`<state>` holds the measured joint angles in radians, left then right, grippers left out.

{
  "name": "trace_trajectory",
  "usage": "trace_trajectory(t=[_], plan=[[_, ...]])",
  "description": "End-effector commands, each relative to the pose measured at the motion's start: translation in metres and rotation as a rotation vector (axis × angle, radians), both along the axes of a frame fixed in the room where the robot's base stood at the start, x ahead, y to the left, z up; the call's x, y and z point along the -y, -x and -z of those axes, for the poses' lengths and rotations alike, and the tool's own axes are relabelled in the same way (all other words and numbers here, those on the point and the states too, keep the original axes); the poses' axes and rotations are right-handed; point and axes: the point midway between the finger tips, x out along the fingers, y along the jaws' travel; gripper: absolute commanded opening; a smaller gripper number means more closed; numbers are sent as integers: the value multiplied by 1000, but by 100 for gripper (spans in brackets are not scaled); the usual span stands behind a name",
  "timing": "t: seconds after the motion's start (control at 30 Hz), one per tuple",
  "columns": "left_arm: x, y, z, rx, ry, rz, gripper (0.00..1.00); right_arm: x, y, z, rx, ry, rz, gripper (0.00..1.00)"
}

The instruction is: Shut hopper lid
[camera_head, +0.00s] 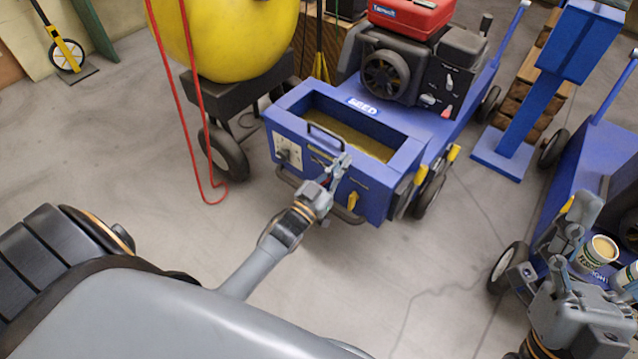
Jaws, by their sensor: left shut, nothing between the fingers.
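The blue hopper (375,190), labelled SEED, stands at the centre on the front of a blue wheeled machine. Its top is open, and tan seed (350,135) shows inside. A dark bar handle (325,132) stands at its near left rim. I cannot tell for sure which panel is the lid. My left gripper (341,162) is shut and empty at the near side of the hopper, just below the handle; contact cannot be told. My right gripper (562,265) is at the lower right, away from the hopper, its fingers unclear beside a can.
An engine (390,75) with a red top sits behind the hopper. A yellow tank (230,35) with a red hose (190,130) stands at the left. A second blue machine (590,180) carrying an open can (598,250) is at the right. The floor in front is clear.

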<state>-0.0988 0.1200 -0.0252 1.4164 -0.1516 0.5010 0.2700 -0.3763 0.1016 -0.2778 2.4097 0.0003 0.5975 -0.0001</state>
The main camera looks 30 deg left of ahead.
Motion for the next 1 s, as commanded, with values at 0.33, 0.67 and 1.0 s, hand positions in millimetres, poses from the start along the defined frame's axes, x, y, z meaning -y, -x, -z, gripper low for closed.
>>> trace_trajectory(t=[0.33, 0.67, 1.0], plan=[[-1, -9, -31, 17, 1, 1, 0, -9, -57, 42, -399, 120, 22, 84], [-10, 54, -9, 16, 1, 1, 0, -8, -84, 97, -730, 213, 39, 84], [-14, 84, 1, 21, 1, 1, 0, -6, -88, 120, -845, 244, 45, 84]])
